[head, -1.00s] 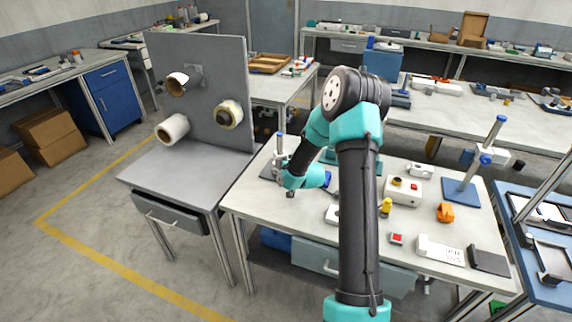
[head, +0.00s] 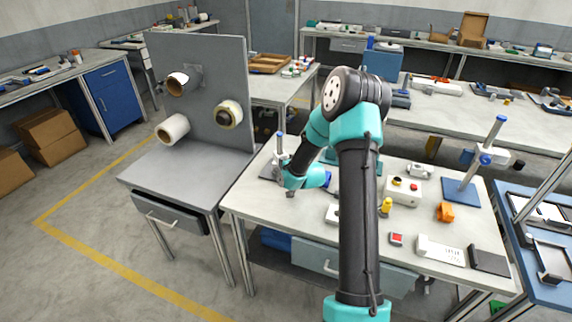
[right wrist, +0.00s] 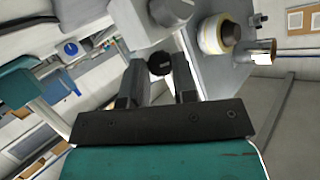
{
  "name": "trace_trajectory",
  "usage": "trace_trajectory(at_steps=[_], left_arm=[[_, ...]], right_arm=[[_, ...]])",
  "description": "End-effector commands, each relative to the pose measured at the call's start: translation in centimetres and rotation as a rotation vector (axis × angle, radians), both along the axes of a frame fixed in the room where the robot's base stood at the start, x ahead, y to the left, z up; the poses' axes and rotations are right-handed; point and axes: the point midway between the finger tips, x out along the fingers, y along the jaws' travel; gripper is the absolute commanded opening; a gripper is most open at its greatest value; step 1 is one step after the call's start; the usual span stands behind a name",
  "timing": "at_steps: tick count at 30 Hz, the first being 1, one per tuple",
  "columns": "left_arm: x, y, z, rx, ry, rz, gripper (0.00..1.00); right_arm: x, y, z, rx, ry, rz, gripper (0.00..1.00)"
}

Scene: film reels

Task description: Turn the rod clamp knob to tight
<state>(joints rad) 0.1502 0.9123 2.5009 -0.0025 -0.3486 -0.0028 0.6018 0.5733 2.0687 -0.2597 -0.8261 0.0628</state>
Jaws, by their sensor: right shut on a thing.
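My right gripper (head: 284,165) reaches this clamp from the front. In the right wrist view, a small dark round knob (right wrist: 160,64) sits between the fingertips of my right gripper (right wrist: 159,66), which is shut on it. The grey clamp block (right wrist: 152,20) is just beyond the knob. The knob's marking, if any, is too small to read. My left gripper is not in view.
A grey upright panel (head: 205,85) with several reels stands to the left. Another rod stand (head: 461,190) with a blue base is at the bench's right. A button box (head: 403,191), an orange part (head: 445,212) and small items lie between. The bench's front left is clear.

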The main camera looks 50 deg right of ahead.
Motion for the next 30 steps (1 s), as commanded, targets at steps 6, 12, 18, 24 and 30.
trace_trajectory(at_steps=[6,12,18,24,30], left_arm=[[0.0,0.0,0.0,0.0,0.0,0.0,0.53],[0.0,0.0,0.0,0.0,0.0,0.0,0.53],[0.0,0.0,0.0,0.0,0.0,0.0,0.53],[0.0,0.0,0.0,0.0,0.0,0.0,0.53],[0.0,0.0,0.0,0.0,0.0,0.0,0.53]], right_arm=[[-0.05,-0.12,-0.05,0.102,-0.043,0.0,0.03],[-0.06,-0.18,-0.06,0.189,-0.081,-0.001,0.03],[-0.03,-0.14,-0.05,0.207,-0.088,0.001,0.03],[-0.03,-0.14,-0.05,0.206,-0.088,0.0,0.29],[-0.04,-0.14,-0.05,0.206,-0.088,0.0,0.48]])
